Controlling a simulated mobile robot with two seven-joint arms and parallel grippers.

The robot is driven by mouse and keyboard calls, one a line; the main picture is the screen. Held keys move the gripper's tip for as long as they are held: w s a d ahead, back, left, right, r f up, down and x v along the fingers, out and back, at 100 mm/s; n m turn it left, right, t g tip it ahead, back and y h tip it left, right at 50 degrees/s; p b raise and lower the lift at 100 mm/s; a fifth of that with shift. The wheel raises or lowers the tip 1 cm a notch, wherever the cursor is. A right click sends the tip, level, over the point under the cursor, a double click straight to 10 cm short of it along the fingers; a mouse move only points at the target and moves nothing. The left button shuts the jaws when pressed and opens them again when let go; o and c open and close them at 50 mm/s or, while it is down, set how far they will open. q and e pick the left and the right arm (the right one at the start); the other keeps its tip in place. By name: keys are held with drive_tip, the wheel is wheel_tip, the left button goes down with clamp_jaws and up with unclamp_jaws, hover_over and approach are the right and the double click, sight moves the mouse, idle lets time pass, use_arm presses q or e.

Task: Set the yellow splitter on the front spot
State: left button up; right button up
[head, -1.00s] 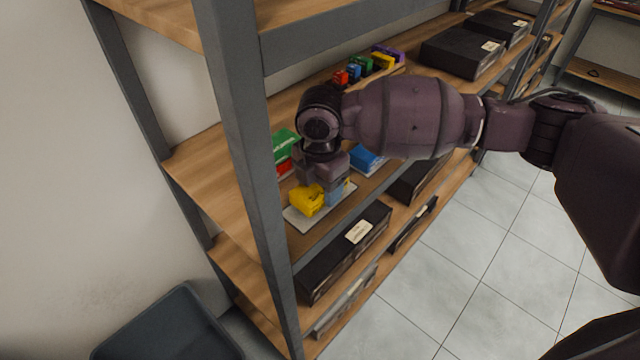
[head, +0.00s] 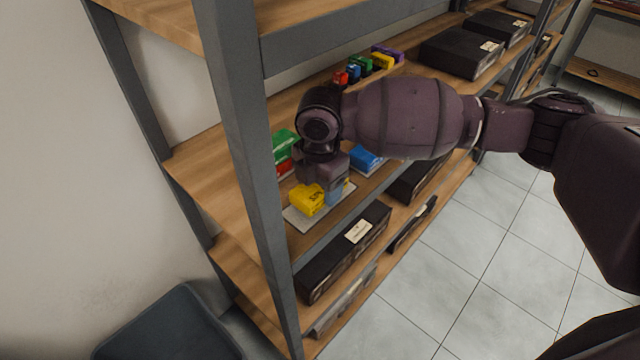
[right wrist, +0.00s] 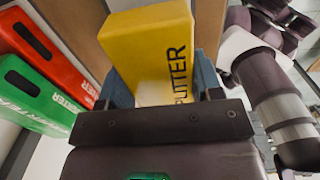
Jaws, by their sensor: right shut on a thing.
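The yellow splitter (head: 306,200) is a small box with dark lettering on one face. It is at the pale grey plate (head: 298,221) near the front edge of the middle shelf. My right gripper (head: 326,190) is shut on it from above and the right. In the right wrist view the splitter (right wrist: 150,45) sits between the blue fingers, its lettered face partly hidden by the gripper. From these views I cannot tell whether its underside touches the plate. My left gripper is not in view.
A green box (head: 286,144) and a red box (head: 284,168) stand close behind the plate. A blue box (head: 365,158) lies to the right, and several small coloured boxes stand farther back. A grey shelf post (head: 245,170) rises just left of the plate.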

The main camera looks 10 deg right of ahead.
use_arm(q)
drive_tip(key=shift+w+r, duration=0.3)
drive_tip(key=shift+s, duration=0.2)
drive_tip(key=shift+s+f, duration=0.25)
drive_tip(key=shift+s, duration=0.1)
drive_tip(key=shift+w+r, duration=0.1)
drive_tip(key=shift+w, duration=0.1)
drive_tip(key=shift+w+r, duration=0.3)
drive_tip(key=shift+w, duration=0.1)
use_arm(e)
drive_tip(key=shift+f, duration=0.35)
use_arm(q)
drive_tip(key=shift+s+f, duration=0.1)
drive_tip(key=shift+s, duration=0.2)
use_arm(e)
drive_tip(key=shift+f, duration=0.15)
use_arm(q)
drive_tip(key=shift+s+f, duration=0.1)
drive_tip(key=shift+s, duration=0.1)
use_arm(e)
drive_tip(key=shift+f, duration=0.1)
